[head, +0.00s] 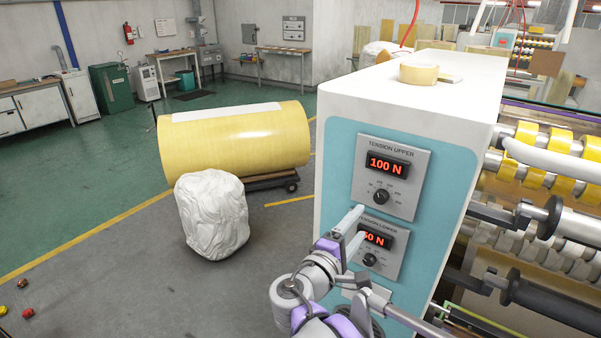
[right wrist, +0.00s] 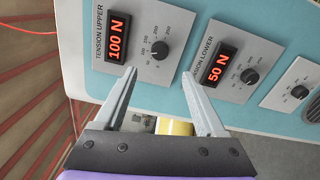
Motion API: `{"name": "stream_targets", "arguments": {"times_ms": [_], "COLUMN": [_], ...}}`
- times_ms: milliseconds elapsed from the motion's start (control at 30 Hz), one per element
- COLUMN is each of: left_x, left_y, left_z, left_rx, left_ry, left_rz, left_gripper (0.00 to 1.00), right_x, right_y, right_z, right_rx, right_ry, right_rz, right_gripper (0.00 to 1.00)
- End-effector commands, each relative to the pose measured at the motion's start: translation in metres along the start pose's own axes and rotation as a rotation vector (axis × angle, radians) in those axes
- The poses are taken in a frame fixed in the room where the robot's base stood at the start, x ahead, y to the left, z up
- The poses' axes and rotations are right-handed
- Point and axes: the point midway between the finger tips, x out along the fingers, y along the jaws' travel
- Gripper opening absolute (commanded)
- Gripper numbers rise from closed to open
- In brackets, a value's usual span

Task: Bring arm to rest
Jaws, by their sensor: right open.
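My right gripper (head: 352,229) is raised in front of the teal face of the machine cabinet (head: 335,190). Its two fingers are apart with nothing between them, as the right wrist view (right wrist: 165,95) also shows. The upper tension panel (head: 415,180) reads 100 N, with a black knob (head: 381,196) below its display. The lower tension panel (head: 398,240) reads 50 N in the right wrist view, and its knob (right wrist: 249,76) is clear of the fingers. In the head view a finger partly covers the lower display. My left gripper is not in view.
A tape roll (head: 418,73) lies on the cabinet top. The rewinding machine's rollers (head: 560,150) are at the right. A large yellow roll (head: 240,142) rests on a wheeled cart (head: 270,181). A white wrapped bundle (head: 212,215) stands on the floor, which is open at the left.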

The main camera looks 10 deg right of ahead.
Motion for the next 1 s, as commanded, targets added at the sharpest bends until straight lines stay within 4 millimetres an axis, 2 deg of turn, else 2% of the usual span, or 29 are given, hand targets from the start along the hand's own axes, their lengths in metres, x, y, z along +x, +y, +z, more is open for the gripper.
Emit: {"name": "stream_targets", "arguments": {"times_ms": [67, 133, 267, 400, 500, 600, 700, 800, 900, 1000], "left_x": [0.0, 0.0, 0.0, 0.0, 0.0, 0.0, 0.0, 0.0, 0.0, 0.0], "left_y": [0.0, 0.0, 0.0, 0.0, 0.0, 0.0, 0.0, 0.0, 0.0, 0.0], "left_z": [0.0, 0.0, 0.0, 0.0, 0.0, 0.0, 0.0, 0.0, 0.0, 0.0], "left_rx": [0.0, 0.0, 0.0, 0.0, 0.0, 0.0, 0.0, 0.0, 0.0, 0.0], "left_ry": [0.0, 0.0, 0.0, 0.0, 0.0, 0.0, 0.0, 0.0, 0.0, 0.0], "left_rz": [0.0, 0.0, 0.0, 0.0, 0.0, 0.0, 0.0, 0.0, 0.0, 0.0], "left_gripper": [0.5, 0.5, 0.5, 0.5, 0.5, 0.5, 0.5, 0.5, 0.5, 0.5], "right_x": [0.0, 0.0, -0.008, -0.04, -0.073, -0.11, -0.142, -0.165, -0.178, -0.184], "right_y": [-0.005, -0.019, -0.071, -0.142, -0.185, -0.218, -0.238, -0.248, -0.253, -0.254], "right_z": [0.004, 0.013, 0.042, 0.071, 0.081, 0.084, 0.082, 0.077, 0.073, 0.072], "right_rx": [0.01, 0.035, 0.145, 0.335, 0.493, 0.658, 0.811, 0.929, 1.002, 1.033], "right_ry": [-0.001, -0.004, -0.011, -0.023, -0.032, -0.041, -0.049, -0.054, -0.057, -0.058], "right_rz": [-0.022, -0.078, -0.289, -0.59, -0.795, -0.982, -1.132, -1.237, -1.3, -1.326], "right_gripper": [0.72, 0.72, 0.72, 0.72, 0.72, 0.72, 0.72, 0.72, 0.72, 0.72]}}
